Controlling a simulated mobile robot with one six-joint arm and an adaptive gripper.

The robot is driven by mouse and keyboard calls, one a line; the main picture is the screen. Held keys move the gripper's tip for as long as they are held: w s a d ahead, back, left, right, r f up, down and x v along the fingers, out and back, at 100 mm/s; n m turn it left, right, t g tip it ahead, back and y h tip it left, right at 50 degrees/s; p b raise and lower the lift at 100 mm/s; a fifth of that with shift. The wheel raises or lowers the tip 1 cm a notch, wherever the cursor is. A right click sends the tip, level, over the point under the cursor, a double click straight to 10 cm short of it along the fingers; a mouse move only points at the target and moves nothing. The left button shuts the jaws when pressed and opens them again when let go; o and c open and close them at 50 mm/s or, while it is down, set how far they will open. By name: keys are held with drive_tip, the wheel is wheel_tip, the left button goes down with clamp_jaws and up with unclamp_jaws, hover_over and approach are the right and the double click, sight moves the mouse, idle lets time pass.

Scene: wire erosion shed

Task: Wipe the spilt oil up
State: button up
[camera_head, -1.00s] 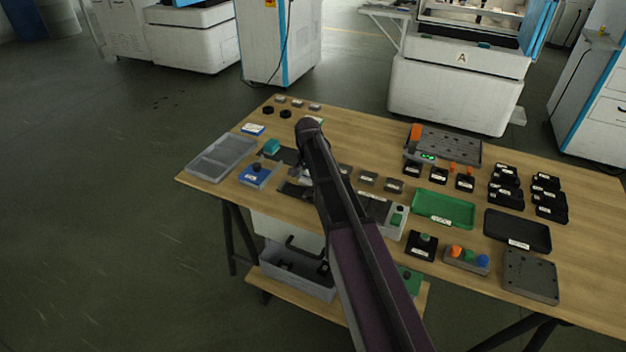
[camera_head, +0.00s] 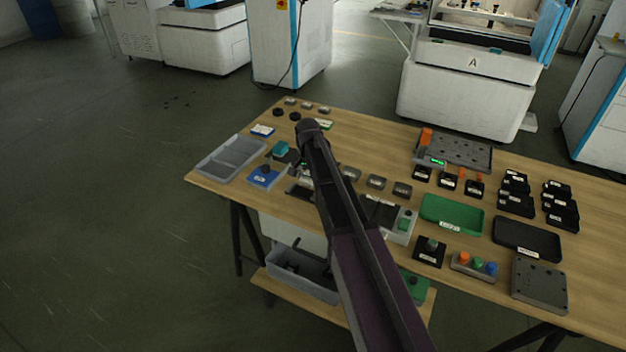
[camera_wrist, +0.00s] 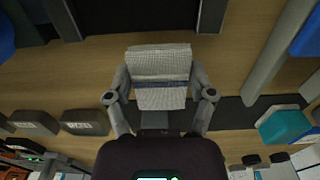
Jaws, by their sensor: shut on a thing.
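In the wrist view my gripper (camera_wrist: 160,88) is shut on a folded whitish cloth (camera_wrist: 160,62) with a blue-grey stripe across it. The cloth lies between the two grey fingers, above the wooden table. A flat dark patch (camera_wrist: 240,113) shows beneath and to the right of the gripper. I cannot tell whether it is oil or a mat. A teal block (camera_wrist: 284,125) is at its right end; it also shows in the head view (camera_head: 280,148). In the head view my arm hides most of the gripper and the cloth.
A grey divided tray (camera_head: 232,158) and a blue holder (camera_head: 263,179) are on the table's left part. Small grey labelled blocks (camera_wrist: 84,122) stand close to the gripper. A green tray (camera_head: 452,214) and a black tray (camera_head: 527,238) lie to the right.

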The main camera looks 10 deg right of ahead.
drive_tip(key=shift+w+a, duration=0.5)
drive_tip(key=shift+a, duration=0.1)
drive_tip(key=shift+r+p, duration=3.05)
drive_tip(key=shift+r+p, duration=1.5)
drive_tip(key=shift+p, duration=0.05)
